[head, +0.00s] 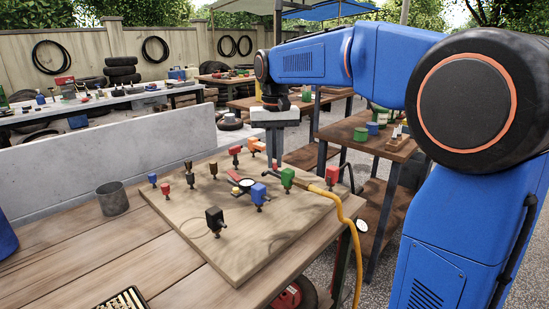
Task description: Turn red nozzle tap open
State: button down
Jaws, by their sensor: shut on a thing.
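My gripper (274,163) points straight down over the far middle of a wooden board (225,245). Its fingers are shut on a small red piece, which I take to be the red nozzle tap (275,166); only a sliver of it shows at the fingertips. The fingers hide most of the tap, so I cannot tell its turn angle. A round dark-rimmed gauge (242,187) is left of the fingertips.
Several coloured block-like fittings stand around the gripper, including a blue one (258,193), a green one (287,178), a black one (214,220) and a red one (235,151). A grey cup (112,199) stands on the bench left of the board. A low concrete wall (110,165) runs behind.

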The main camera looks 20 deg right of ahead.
aim_at(275, 164)
jog(key=n, duration=0.4)
jog(key=shift+n, duration=1.8)
jog(key=c, duration=1.8)
grip_release()
jog(key=shift+o, duration=0.2)
notch_tip(275, 164, up, 17)
jog(key=shift+r, duration=0.2)
